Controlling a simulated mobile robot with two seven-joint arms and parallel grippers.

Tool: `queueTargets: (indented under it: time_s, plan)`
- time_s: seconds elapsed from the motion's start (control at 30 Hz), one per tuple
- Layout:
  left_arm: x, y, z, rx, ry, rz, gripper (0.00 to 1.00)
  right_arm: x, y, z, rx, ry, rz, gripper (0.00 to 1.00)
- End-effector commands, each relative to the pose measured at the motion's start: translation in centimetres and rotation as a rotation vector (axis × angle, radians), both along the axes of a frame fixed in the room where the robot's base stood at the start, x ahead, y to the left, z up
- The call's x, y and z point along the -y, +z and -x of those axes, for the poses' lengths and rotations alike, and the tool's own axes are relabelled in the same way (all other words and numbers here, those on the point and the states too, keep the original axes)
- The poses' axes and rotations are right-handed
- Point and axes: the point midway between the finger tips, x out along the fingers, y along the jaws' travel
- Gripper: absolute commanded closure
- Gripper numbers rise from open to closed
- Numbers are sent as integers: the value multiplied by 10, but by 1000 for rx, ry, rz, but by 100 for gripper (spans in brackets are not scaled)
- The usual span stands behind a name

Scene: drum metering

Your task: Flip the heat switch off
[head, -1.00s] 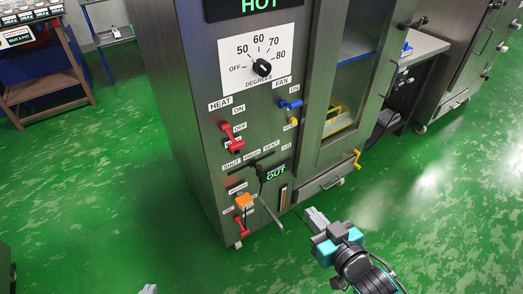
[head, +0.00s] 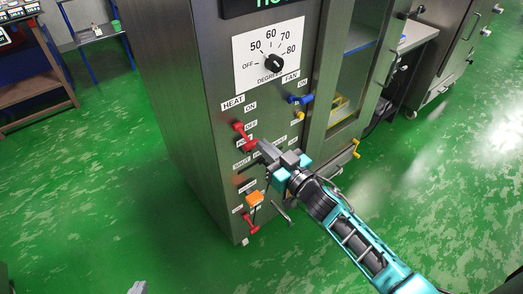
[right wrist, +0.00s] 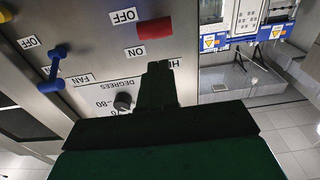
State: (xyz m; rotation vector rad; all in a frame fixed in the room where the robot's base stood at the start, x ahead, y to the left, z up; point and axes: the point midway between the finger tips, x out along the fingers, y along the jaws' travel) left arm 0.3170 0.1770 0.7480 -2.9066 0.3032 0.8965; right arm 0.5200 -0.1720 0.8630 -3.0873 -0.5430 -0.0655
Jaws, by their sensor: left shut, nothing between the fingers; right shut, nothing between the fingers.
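The heat switch (head: 240,128) is a red lever on the steel cabinet front, below the HEAT label and beside the ON and OFF labels. In the right wrist view, which is upside down, its red handle (right wrist: 155,29) shows between OFF and ON. My right gripper (head: 263,151) is shut and empty, its tips close to the lower right of the switch; whether they touch is unclear. Its dark fingers show in the right wrist view (right wrist: 158,68), apart from the red handle in the picture. My left gripper (head: 139,287) is shut, barely showing at the bottom edge.
The degrees dial (head: 272,63) is above and the blue fan switch (head: 300,99) to the right. My right forearm covers part of the lower panel. Green floor is open at left.

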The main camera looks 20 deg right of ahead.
Motion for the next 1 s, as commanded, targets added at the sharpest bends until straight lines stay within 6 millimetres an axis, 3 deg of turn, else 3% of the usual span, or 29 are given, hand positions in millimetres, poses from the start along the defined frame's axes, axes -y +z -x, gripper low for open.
queueTargets:
  time_s: [0.03,0.2,0.67,1.0]
  plan:
    - [0,-6,0,0,0,0,100,-3,-9,-5,-3,-1,-3,100]
    - [0,-10,1,-1,0,1,100,-6,-18,-15,-2,0,-2,100]
    - [1,-13,3,-7,0,1,100,-7,-21,-18,-1,0,-1,100]
    - [5,-54,4,-23,-5,10,100,-10,-41,-25,79,1,-33,100]
